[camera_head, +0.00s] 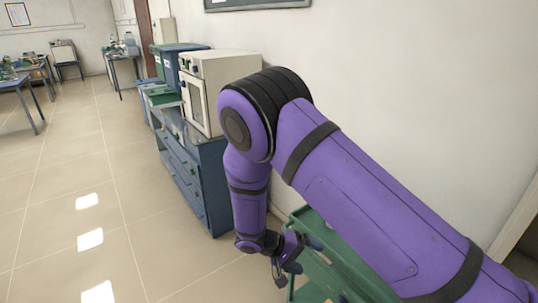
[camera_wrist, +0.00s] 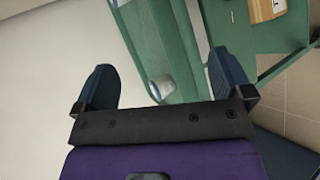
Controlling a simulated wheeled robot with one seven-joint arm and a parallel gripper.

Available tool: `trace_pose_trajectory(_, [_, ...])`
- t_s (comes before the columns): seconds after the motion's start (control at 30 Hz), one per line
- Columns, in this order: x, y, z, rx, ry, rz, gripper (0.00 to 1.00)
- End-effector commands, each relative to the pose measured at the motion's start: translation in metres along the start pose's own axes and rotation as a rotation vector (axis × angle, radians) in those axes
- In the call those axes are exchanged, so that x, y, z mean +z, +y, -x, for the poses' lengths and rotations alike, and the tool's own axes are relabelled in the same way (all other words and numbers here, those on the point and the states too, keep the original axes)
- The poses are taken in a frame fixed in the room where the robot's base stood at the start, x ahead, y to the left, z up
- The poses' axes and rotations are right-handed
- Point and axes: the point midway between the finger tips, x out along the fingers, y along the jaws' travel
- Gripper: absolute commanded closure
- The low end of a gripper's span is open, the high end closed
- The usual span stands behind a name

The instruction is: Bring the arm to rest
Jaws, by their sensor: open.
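My purple arm reaches across the right half of the head view and bends down at the elbow. My gripper (camera_head: 281,268) hangs low at its end, beside the green cart (camera_head: 316,276). In the wrist view my gripper (camera_wrist: 160,88) shows two dark fingers spread wide apart, with nothing between them held. A small white cup-like thing (camera_wrist: 161,88) lies beyond the fingers on or by the green cart (camera_wrist: 170,40). I cannot tell how far it is from the fingertips.
A blue cabinet (camera_head: 190,170) stands along the wall, bearing a cream furnace (camera_head: 213,80) and a blue furnace (camera_head: 172,62). A box-like wooden thing (camera_wrist: 265,9) lies on the green surface. Open tiled floor (camera_head: 75,180) spreads left. The wall (camera_head: 430,80) is close on the right.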

Motion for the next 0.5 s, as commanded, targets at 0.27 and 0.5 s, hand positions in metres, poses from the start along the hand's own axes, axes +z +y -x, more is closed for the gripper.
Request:
trace_pose_trajectory(0.27, [-0.002,0.089,0.026,-0.200,-0.081,-0.024,0.02])
trace_pose_trajectory(0.5, [0.009,0.164,0.039,-0.368,-0.113,-0.045,0.02])
